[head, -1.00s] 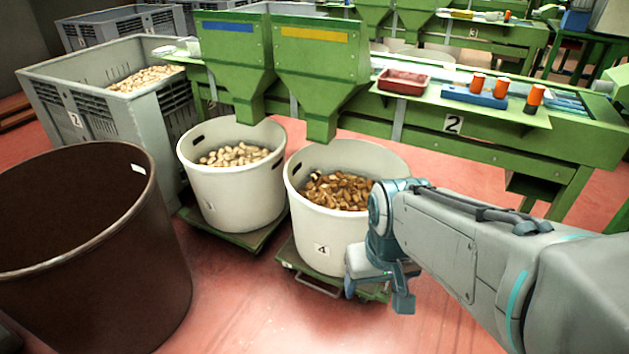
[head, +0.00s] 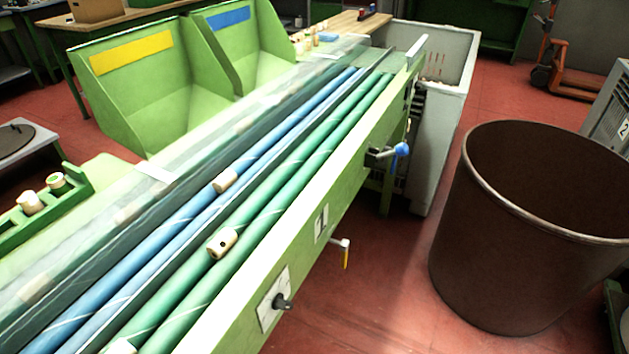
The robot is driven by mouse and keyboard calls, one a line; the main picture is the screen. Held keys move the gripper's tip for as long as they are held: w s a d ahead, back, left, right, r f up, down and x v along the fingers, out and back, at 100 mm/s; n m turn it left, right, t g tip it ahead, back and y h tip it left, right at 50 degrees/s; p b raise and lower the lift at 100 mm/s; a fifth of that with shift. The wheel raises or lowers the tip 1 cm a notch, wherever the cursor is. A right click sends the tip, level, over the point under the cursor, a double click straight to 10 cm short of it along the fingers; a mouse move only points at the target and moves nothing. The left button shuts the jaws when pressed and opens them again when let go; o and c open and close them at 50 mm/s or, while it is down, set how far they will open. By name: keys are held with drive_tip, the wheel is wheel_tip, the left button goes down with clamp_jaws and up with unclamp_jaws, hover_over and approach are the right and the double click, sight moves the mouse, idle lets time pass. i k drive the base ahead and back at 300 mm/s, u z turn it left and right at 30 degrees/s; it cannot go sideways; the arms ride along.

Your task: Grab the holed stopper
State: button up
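The holed stopper (head: 222,243) is a pale cork with a dark round hole in its side. It lies on the green rollers (head: 262,215) of a sorting machine, left of the middle in the head view. Another cork (head: 225,180) lies farther up on the blue rollers, and no hole shows on it. A third cork (head: 122,347) is cut off at the bottom edge. My gripper and arm are not in the head view now.
A large brown bin (head: 535,225) stands at the right. Red floor lies between them. A clear cover (head: 200,140) runs along the far rollers.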

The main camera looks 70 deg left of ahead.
sight(220, 244)
drive_tip(key=u, duration=0.6)
drive_tip(key=k, duration=0.35)
drive_tip(key=u, duration=2.25)
drive_tip(key=k, duration=0.5)
drive_tip(key=z, duration=1.4)
drive_tip(key=i, duration=1.05)
drive_tip(key=u, duration=1.65)
